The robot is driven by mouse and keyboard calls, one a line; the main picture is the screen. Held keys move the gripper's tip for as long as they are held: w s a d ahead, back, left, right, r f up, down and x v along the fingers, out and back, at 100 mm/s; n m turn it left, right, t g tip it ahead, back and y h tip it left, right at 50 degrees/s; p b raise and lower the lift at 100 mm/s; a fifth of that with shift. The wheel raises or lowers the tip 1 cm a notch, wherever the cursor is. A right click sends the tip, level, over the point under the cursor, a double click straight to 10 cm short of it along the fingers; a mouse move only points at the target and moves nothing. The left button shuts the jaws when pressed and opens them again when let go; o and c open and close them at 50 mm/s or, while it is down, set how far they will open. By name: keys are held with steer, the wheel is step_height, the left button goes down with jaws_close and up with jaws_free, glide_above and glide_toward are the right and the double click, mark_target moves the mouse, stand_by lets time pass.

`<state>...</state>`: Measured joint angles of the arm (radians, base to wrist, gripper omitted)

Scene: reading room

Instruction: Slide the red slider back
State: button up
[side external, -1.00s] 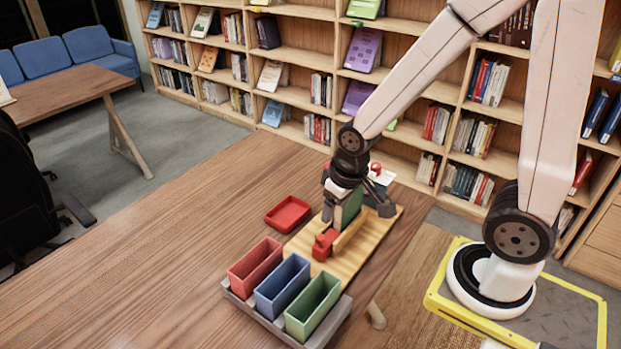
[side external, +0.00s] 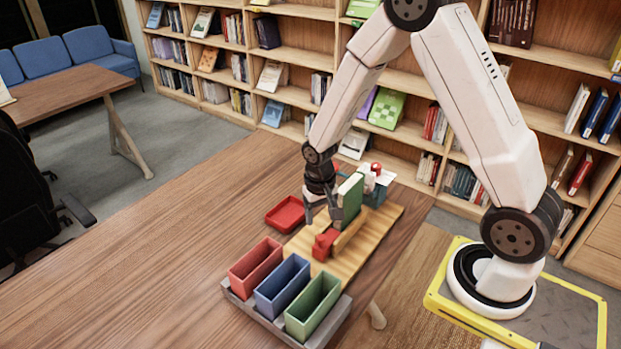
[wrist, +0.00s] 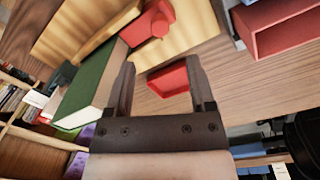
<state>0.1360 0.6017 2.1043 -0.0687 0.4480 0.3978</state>
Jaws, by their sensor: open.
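The red slider (side external: 325,243) sits at the near end of a wooden board (side external: 378,232), against a wooden strip. In the wrist view the slider (wrist: 150,24) shows at the top, beyond my fingertips. My gripper (side external: 322,212) is open and empty, low over the board's left side, beside the green book and behind the slider. The wrist view shows the gripper (wrist: 160,66) with its fingers apart and nothing between them. The green book (side external: 350,199) stands upright on the board; in the wrist view the book (wrist: 92,92) lies left of my fingers.
A shallow red tray (side external: 286,213) lies left of the board. Red (side external: 254,267), blue (side external: 282,286) and green (side external: 313,305) bins stand in a grey holder at the front. A red-topped device (side external: 375,177) stands behind the book. The table's left is clear.

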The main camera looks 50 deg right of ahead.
mark_target(321, 237)
steer(key=shift+f, duration=0.1)
steer(key=shift+d+f, duration=0.1)
steer(key=shift+f, duration=3.7)
steer(key=shift+s, duration=0.1)
jaws_close()
